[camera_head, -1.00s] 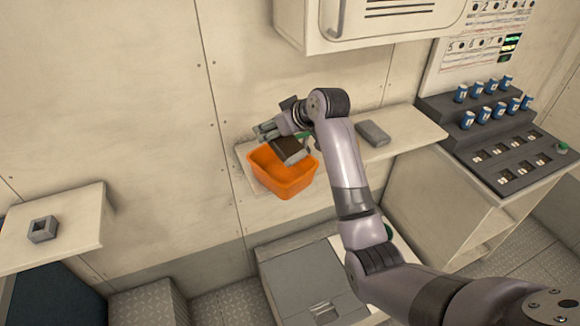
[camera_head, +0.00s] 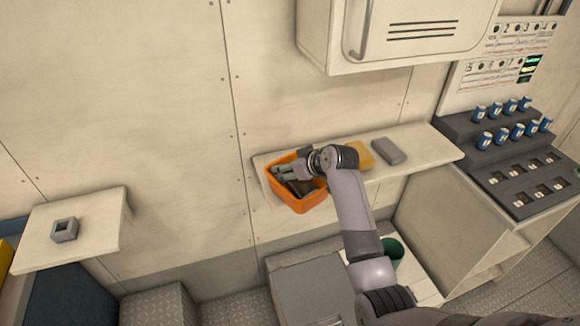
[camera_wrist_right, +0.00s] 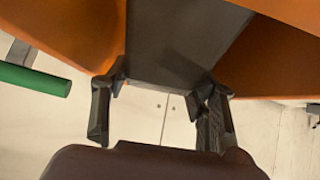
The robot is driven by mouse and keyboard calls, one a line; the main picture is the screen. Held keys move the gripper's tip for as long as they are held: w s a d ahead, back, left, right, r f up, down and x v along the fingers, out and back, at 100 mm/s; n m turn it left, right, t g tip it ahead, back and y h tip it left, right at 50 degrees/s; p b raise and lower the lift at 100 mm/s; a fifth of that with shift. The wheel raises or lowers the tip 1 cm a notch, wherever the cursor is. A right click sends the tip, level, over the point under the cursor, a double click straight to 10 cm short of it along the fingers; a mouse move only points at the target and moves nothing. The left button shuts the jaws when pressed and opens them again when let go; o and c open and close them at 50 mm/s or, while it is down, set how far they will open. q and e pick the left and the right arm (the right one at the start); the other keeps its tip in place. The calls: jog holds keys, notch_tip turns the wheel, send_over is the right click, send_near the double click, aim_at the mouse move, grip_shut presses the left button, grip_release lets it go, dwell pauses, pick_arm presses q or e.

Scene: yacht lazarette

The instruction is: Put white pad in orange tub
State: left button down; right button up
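The orange tub (camera_head: 305,203) sits on the wall shelf in the head view. Its orange walls (camera_wrist_right: 60,30) fill the upper part of the wrist view. My right gripper (camera_head: 290,178) reaches down into the tub. In the wrist view its fingertips (camera_wrist_right: 160,85) lie against both sides of a dark grey-brown pad (camera_wrist_right: 175,40), which is between the tub walls. I cannot tell whether the pad rests on the tub's floor. No pad that looks white shows in either view. My left gripper is not in view.
A yellow-orange block (camera_head: 359,154) and a grey block (camera_head: 388,151) lie on the shelf (camera_head: 425,148) right of the tub. A wall cabinet (camera_head: 400,35) hangs above. A grey square holder (camera_head: 65,230) stands on the left shelf. A green cylinder (camera_wrist_right: 35,78) shows beside the tub.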

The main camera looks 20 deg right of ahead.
jog(key=shift+o, duration=0.9)
jog(key=shift+r, duration=0.2)
jog(key=b+v, duration=0.1)
jog(key=v, duration=1.1)
jog(key=shift+b, duration=0.35)
jog(key=shift+f, duration=0.15)
